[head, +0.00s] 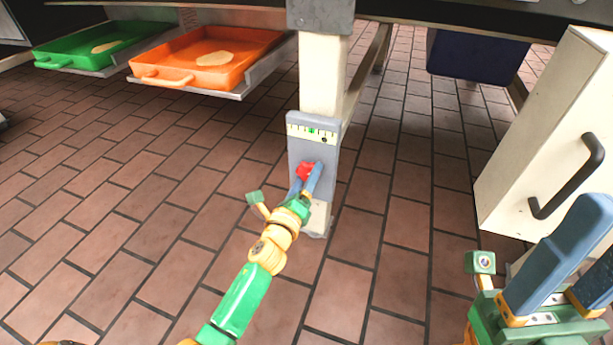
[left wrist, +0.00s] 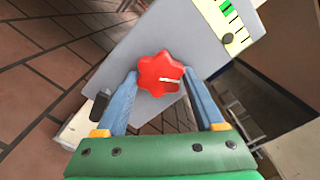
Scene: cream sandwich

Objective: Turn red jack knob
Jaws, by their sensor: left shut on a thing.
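The red jack knob (head: 306,170) is on the grey plate of the white post, below a scale with a green mark. It is star-shaped with a small white mark in the left wrist view (left wrist: 160,73). My left gripper (head: 309,177) reaches the knob from the front. Its two blue fingers are on either side of the knob in the left wrist view, shut on it. My right gripper (head: 597,248) is at the lower right of the head view, with its blue fingers apart and nothing seen between them. One of its fingertips is cut off by the frame edge.
The scale (head: 311,131) is above the knob. Green (head: 72,58) and orange (head: 165,72) trays, each with a pale flat piece, are at the back left. A white cabinet (head: 545,130) with a black handle (head: 574,180) stands at right, close to my right gripper. Tiled floor is clear at left.

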